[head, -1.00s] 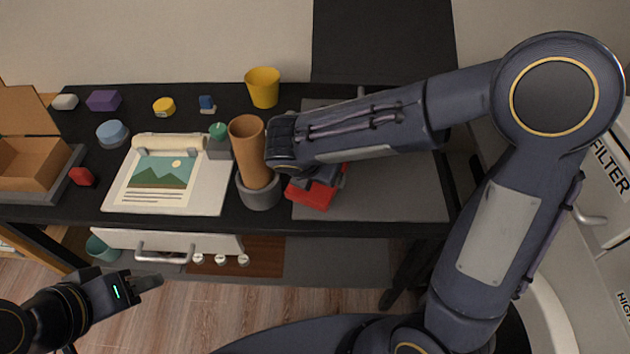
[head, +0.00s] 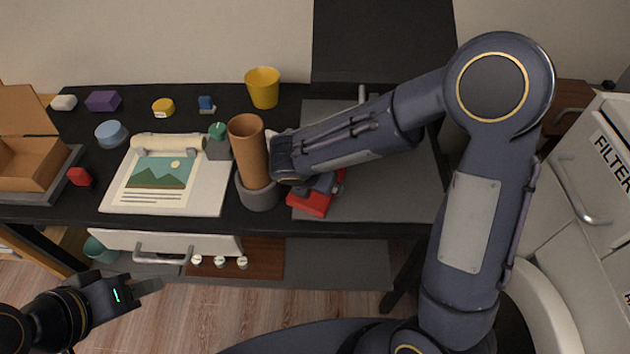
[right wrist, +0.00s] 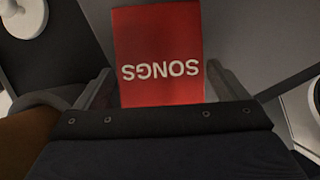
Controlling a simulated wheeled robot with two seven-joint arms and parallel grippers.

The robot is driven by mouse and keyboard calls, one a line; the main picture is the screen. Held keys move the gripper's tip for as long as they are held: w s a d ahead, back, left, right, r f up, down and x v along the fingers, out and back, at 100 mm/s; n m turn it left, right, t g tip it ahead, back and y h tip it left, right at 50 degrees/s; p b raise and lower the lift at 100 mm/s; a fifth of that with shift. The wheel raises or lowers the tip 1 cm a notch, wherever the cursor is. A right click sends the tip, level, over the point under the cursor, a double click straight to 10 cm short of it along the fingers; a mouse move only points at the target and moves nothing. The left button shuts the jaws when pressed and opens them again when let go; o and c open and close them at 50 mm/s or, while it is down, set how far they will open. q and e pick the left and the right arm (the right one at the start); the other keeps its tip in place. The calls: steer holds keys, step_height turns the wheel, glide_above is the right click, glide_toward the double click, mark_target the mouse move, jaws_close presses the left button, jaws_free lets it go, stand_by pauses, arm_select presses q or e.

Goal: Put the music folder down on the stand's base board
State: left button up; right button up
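The music folder (head: 312,204) is red and shows partly beneath my right forearm, over the front left part of the grey base board (head: 395,200). In the right wrist view the folder (right wrist: 160,40) carries the word SONGS, upside down. Whether the folder touches the board is hidden. A thin upright post (head: 361,93) stands at the back of the board. My left gripper (head: 150,286) is empty, low on the left before the desk; its finger gap does not show.
A brown tube stands in a grey cup (head: 258,193) close left of my right gripper. Left of it lies a picture sheet (head: 120,195). A yellow cup (head: 263,88) stands behind. The right part of the board is clear.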

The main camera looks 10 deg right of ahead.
steer(key=shift+o, duration=0.4)
steer(key=shift+r, duration=0.25)
steer(key=p+v, duration=0.2)
steer(key=v, duration=1)
steer(key=s+d+m+y, duration=0.2)
steer(key=s+d+m, duration=0.2)
steer(key=m, duration=0.6)
steer(key=s+d+r+m+y, duration=0.1)
steer(key=s+d+m+y, duration=0.2)
steer(key=s+m, duration=0.4)
steer(key=s+d+r+m+t+y, duration=0.1)
steer(key=s+d+m, duration=0.4)
steer(key=m, duration=0.8)
steer(key=shift+s+y, duration=0.5)
steer(key=shift+y, duration=0.2)
